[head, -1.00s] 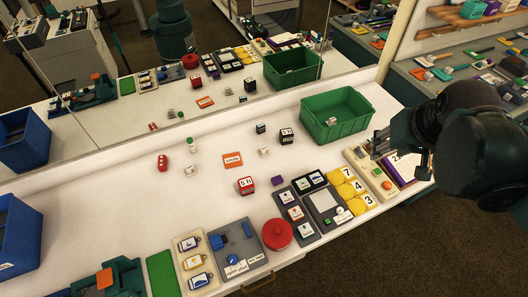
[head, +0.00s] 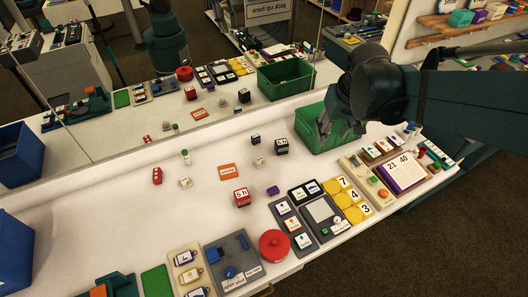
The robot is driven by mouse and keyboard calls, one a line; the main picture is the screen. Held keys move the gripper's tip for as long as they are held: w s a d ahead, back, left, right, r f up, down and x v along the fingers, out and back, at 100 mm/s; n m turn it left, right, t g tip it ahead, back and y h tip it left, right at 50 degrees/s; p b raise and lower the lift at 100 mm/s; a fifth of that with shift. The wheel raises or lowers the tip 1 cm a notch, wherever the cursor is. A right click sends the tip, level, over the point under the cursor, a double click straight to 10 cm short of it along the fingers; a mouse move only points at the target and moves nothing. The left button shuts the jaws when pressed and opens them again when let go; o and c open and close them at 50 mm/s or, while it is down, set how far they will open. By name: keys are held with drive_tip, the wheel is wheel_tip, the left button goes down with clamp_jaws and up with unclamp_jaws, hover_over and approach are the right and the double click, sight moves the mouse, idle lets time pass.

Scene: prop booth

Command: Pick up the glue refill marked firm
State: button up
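No label reading "firm" is legible, so I cannot tell which thing is the glue refill marked firm. Small loose items on the white table include a red block (head: 242,197) marked like "5 h", a dark block (head: 281,146), a smaller dark block (head: 256,139), a red piece (head: 157,176), a white-and-green piece (head: 186,157), and pale pieces (head: 185,183) and (head: 259,163).
An orange card (head: 227,172) lies mid-table. Panels, yellow number tiles (head: 352,198) and a red round lid (head: 273,243) line the front edge. A blue bin (head: 12,250) stands at left. A mirror behind repeats the scene.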

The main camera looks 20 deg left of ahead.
drive_tip(key=w+a+f+n+g, duration=0.1)
drive_tip(key=w+a+f, duration=0.1)
drive_tip(key=a+f, duration=0.4)
drive_tip(key=w+a+f+n+g, duration=0.1)
drive_tip(key=w+a+f, duration=0.25)
drive_tip(key=a, duration=0.45)
drive_tip(key=n+g+h, duration=0.1)
drive_tip(key=n, duration=0.1)
hover_over(259, 159)
drive_tip(key=f, duration=1.2)
drive_tip(key=shift+s+d+b, duration=0.2)
drive_tip(key=shift+d+b, duration=0.05)
drive_tip(key=shift+b, duration=0.05)
drive_tip(key=shift+f, duration=1.3)
drive_tip(key=shift+f, duration=0.15)
drive_tip(key=shift+w+a+f+b, duration=0.15)
drive_tip(key=shift+f+b, duration=0.15)
drive_tip(key=shift+f, duration=0.95)
drive_tip(key=shift+w+a+f+b, duration=0.1)
drive_tip(key=shift+f+b, duration=0.2)
drive_tip(key=shift+f, duration=0.9)
drive_tip(key=shift+c, duration=0.4)
